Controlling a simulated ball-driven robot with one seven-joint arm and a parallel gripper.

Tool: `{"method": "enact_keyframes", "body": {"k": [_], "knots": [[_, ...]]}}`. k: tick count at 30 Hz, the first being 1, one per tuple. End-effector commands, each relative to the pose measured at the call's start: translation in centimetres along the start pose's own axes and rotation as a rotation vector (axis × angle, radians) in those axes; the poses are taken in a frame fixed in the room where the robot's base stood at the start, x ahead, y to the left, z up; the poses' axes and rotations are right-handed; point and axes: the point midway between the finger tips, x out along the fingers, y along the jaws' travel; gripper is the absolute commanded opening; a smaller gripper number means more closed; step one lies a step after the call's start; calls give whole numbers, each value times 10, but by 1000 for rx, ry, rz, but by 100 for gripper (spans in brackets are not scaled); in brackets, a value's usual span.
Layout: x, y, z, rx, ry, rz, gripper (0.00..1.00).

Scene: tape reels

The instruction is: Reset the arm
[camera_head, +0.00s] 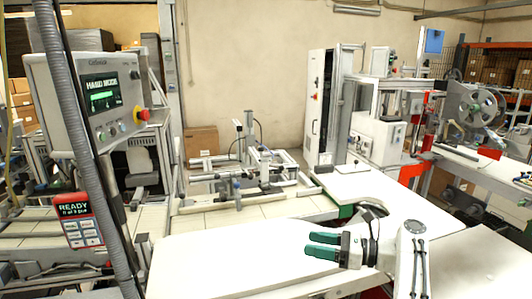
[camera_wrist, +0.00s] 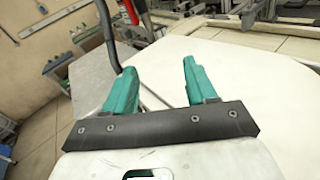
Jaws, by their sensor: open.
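My gripper (camera_head: 322,246) has two green fingers and reaches in from the right over the white table (camera_head: 215,262) in the head view. Its fingers point left. In the wrist view my gripper (camera_wrist: 158,80) shows its two green fingers spread apart with nothing between them. The gripper is open and empty. My white arm comes in at the lower right of the head view. I cannot tell the exact height of the gripper above the table.
A control panel (camera_head: 100,95) reading "HARD MODE" and a red "READY" sign (camera_head: 80,220) stand at the left. A metal frame fixture (camera_head: 255,170) stands behind the table. A machine with a reel (camera_head: 473,107) is at the right. The white tabletop's left part is clear.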

Motion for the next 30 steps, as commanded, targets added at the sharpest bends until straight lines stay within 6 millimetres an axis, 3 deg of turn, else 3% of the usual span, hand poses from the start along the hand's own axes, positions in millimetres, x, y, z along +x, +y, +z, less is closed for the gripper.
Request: {"method": "enact_keyframes", "body": {"k": [11,17,21,24,30], "knots": [[-38,7,-82,-166,195,-51,56],[-78,24,-157,-337,397,-54,56],[-123,55,-234,-537,630,6,56],[-156,84,-280,-695,793,95,56],[-209,155,-348,-995,1053,366,56]]}}
